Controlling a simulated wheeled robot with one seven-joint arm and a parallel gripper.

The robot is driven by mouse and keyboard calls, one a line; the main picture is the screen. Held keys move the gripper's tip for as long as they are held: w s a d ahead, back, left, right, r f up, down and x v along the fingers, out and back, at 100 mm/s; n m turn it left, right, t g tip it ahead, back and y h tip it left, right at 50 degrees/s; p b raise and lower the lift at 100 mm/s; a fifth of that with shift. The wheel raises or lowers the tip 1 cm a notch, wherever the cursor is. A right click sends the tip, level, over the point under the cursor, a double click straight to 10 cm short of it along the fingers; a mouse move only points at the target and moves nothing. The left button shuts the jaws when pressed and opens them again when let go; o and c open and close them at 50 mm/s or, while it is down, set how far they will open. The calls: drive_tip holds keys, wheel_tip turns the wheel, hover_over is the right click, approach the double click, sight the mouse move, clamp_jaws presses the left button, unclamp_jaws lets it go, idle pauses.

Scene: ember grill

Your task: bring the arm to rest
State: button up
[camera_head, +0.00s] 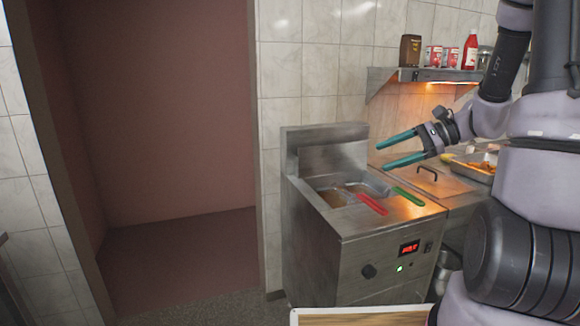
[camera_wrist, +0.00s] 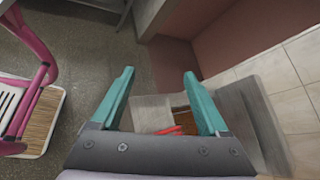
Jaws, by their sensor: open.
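My gripper (camera_head: 392,152) has teal fingers and is at the end of my arm, which comes in from the right in the head view. It is open and empty. It is raised above the steel fryer (camera_head: 365,262), over its right side. In the wrist view my gripper (camera_wrist: 160,85) shows both teal fingers spread apart, with the fryer's steel top and a red handle (camera_wrist: 168,130) beyond and between them. Nothing is between the fingertips.
The fryer has a red handle (camera_head: 371,204) and a green handle (camera_head: 408,196). A tray of food (camera_head: 478,168) lies to the right. A shelf (camera_head: 425,75) above holds bottles and cans. A doorway opening (camera_head: 165,120) is at left. Open floor (camera_wrist: 95,50) shows in the wrist view.

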drive_tip(key=s+r+n+t+h, duration=0.3)
drive_tip(key=s+r+n+h, duration=0.7)
drive_tip(key=s+r, duration=0.4)
drive_tip(key=shift+s+a+n+t, duration=0.3)
drive_tip(key=shift+s+t, duration=0.1)
drive_tip(key=shift+s, duration=0.2)
idle(0.9)
